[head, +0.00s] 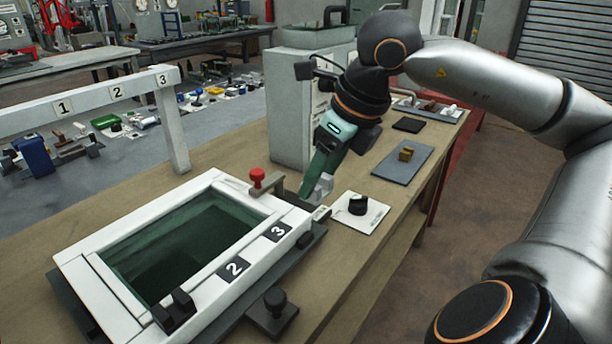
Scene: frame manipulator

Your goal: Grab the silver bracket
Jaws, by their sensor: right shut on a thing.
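A small silver bracket (321,186) is at the fingertips of my right gripper (318,180), just right of the white frame's far corner. My right gripper points down from the arm coming in from the right and is shut on the bracket. The green fingers hide part of the bracket, and I cannot tell whether it touches the surface below. My left gripper is not in view.
A white frame (84,266) with number labels lies on the wooden table. A red-knobbed clamp (257,178) stands at its far corner. A white pad (373,215) holds a black part (358,205). A grey mat (393,173) holds a brass block (406,154). A raised white rail (90,103) stands left.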

